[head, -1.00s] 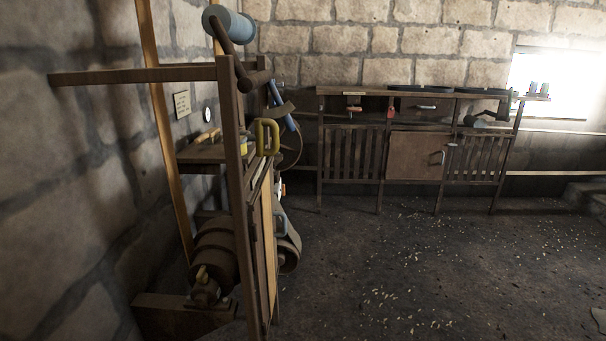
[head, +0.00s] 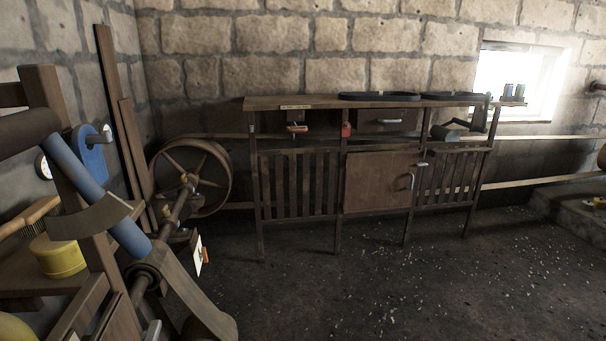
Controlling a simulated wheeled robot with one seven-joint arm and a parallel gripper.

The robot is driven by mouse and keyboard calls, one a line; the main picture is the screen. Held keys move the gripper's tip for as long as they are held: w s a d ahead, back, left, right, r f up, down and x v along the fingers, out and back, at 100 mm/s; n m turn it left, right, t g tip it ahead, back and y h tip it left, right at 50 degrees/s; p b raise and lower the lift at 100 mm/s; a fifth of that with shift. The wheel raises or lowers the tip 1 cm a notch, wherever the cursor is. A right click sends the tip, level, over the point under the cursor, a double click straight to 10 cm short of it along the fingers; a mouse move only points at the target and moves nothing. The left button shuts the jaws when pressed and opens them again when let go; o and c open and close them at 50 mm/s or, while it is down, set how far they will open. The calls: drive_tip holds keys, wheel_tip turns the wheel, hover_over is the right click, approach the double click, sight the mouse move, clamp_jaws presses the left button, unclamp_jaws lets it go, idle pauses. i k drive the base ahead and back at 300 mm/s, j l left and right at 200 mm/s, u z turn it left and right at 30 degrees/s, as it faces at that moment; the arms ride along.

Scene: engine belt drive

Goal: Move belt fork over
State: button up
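My gripper is not in view. In the head view, a wooden machine frame (head: 54,125) stands close at the left, cut off by the picture edge. A slanting blue bar (head: 82,178) crosses in front of its post, with a curved brown piece (head: 92,219) across it. A wide brown belt (head: 178,283) slopes down to the right beside the frame. A spoked wheel (head: 222,179) on a shaft (head: 176,214) stands behind. I cannot tell which part is the belt fork; it may be partly hidden or cut off.
A yellow pot (head: 58,256) and a brush (head: 28,214) sit on the frame's shelf. A long wooden bench (head: 300,103) with a cabinet door (head: 378,184) stands along the back stone wall. The floor (head: 370,285) in front of the bench is clear apart from small scraps.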

sight(297, 130)
drive_tip(key=i+z, duration=0.2)
drive_tip(key=i, duration=1.7)
drive_tip(key=i+l+u, duration=0.35)
drive_tip(key=i, duration=0.25)
drive_tip(key=i+l+u, duration=0.35)
drive_tip(key=i, duration=0.2)
drive_tip(key=i+l+u, duration=0.35)
drive_tip(key=i+l, duration=0.1)
drive_tip(key=l, duration=0.1)
